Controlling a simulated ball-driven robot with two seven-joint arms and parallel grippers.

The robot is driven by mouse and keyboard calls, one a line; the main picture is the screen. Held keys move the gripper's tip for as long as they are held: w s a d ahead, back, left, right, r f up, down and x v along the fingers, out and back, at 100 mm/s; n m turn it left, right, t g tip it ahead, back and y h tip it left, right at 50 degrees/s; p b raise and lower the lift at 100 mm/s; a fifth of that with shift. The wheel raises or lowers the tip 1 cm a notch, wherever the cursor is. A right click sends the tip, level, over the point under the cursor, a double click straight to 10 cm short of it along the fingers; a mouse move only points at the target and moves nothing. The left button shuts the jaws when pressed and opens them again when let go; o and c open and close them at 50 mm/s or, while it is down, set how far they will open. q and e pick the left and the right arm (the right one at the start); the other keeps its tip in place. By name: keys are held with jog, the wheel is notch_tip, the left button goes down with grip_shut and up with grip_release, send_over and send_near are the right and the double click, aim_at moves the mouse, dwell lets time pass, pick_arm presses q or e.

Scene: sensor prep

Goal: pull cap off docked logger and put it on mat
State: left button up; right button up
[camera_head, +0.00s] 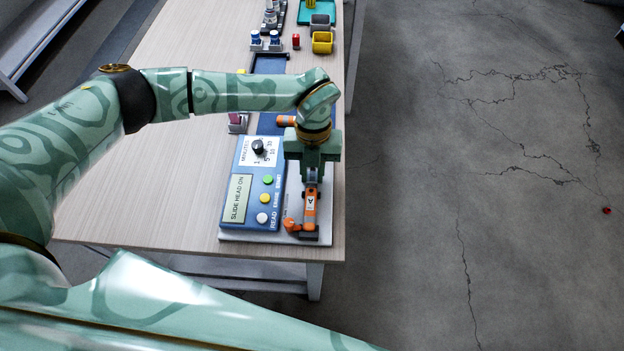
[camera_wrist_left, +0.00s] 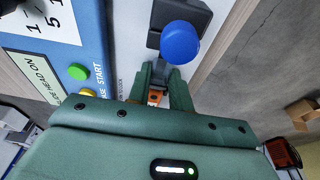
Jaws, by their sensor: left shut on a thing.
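The orange logger (camera_head: 310,208) lies in its dock at the right side of the blue-panelled station. My left gripper (camera_head: 312,168) points down over the far end of the logger and covers it. In the left wrist view its fingers (camera_wrist_left: 165,80) are shut, and a bit of orange shows between them. The cap is mostly hidden by the fingers; I cannot see whether it is apart from the logger. A dark blue mat (camera_head: 267,124) lies beyond the station, partly hidden by my arm. My right gripper is out of view.
A blue round knob (camera_wrist_left: 180,42) on a dark block is just beyond the fingertips. An orange piece (camera_head: 286,121) lies by the mat. The table's right edge is close to the station.

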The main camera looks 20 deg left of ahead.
pick_arm(q)
jog(key=shift+w+a+b, duration=0.25)
jog(key=shift+w+b, duration=0.15)
jog(key=shift+w, duration=0.4)
dwell(0.4)
jog(key=shift+r, duration=0.15)
jog(key=shift+r+p, duration=2.1)
jog(key=shift+r, duration=0.55)
